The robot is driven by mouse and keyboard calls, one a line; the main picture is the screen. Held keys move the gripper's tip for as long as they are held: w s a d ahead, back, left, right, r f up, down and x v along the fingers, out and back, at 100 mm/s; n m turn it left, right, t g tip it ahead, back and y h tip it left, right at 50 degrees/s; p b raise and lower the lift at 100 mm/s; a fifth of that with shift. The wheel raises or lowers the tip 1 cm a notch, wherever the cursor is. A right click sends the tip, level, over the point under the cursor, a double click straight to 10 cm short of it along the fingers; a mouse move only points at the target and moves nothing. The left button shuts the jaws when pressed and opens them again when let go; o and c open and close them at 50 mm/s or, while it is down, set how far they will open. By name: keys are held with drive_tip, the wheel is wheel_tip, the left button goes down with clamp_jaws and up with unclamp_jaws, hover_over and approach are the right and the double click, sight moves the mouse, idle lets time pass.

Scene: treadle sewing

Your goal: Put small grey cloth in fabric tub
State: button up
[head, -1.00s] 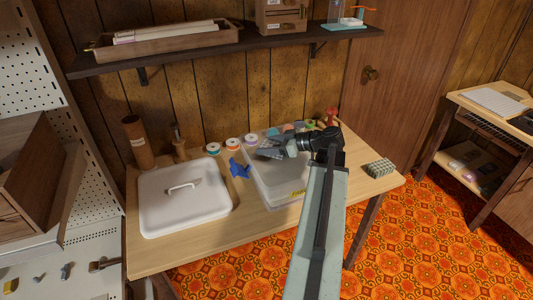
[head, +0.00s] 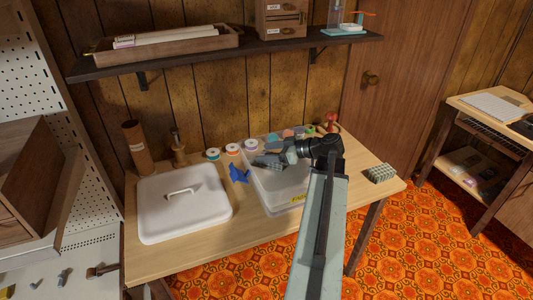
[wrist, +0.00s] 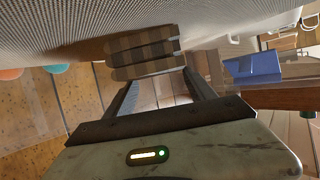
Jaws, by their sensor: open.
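The clear fabric tub (head: 272,203), with a yellow label on its front, stands on the table. My gripper (head: 279,155) is over its back left part, open. The small grey cloth (wrist: 146,53), checked in grey and brown, lies just beyond my fingertips (wrist: 160,88) in the wrist view, against a pale textured surface. It shows as a dark grey patch (head: 268,161) at the tub's left side in the head view. I cannot tell whether it touches the tub floor.
A white lidded box (head: 184,207) stands left of the tub. A blue piece (head: 239,173) lies between them. Several thread spools (head: 232,149) line the back. A grey-green patterned block (head: 381,173) sits at the right table edge. A shelf (head: 230,50) hangs above.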

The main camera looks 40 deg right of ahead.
drive_tip(key=shift+r+p, duration=0.65)
drive_tip(key=shift+r, duration=0.25)
drive_tip(key=p+v, duration=0.2)
drive_tip(key=v, duration=0.4)
drive_tip(key=shift+s+d, duration=0.1)
drive_tip(key=shift+s, duration=0.1)
drive_tip(key=shift+s+d, duration=0.15)
drive_tip(key=shift+s, duration=0.3)
